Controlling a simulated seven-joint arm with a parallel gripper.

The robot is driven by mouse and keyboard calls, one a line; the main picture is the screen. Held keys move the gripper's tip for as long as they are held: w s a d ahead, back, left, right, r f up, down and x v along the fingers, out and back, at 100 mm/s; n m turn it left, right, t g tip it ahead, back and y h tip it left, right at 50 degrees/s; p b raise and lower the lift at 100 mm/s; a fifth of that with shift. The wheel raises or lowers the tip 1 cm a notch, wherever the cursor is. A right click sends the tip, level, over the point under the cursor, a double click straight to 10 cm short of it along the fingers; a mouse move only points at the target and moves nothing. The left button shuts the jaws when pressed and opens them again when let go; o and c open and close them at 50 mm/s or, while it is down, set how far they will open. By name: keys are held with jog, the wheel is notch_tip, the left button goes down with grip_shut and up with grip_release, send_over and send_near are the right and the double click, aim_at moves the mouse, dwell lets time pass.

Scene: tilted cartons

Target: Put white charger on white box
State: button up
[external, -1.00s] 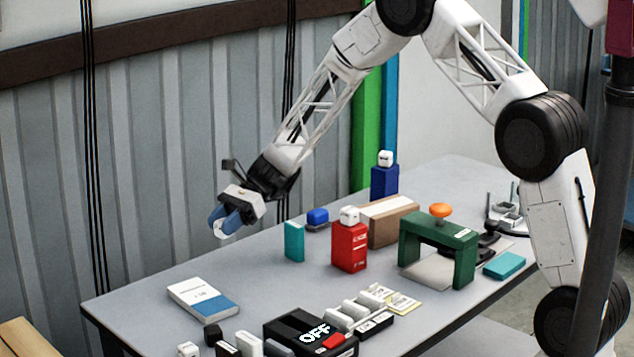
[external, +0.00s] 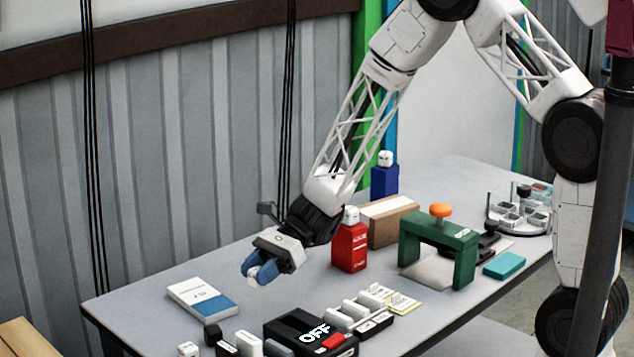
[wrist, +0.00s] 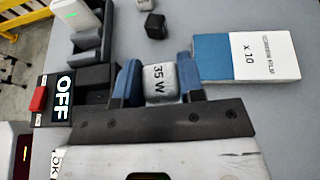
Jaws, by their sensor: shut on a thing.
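The white charger (wrist: 160,84), a small cube marked "35 W", sits between the blue fingers of my gripper (wrist: 159,79) in the wrist view. My gripper is shut on it. In the external view my gripper (external: 262,271) is low over the left part of the table, and the charger shows only as a small pale patch between the fingers. A flat white box with a blue end (external: 204,299) lies on the table to the left of and below my gripper. In the wrist view this box (wrist: 262,57) is to the right of the charger, apart from it.
A black device marked OFF (external: 290,333) and several small blocks line the front edge. A red box (external: 349,249) with a white cube on top stands right of my gripper. A green arch (external: 464,258) is farther right. Table around the white box is mostly clear.

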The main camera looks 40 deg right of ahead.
jog(key=shift+s+a+f, duration=0.1)
jog(key=shift+s+a, duration=0.05)
jog(key=shift+s, duration=0.5)
jog(key=shift+s+a+f, duration=0.1)
jog(key=shift+s, duration=0.55)
jog(key=shift+w, duration=0.15)
send_over(201, 296)
jog(key=shift+f, duration=0.7)
jog(key=shift+f, duration=0.1)
jog(key=shift+f, duration=1.7)
jog(key=shift+f, duration=0.1)
jog(key=o, duration=0.9)
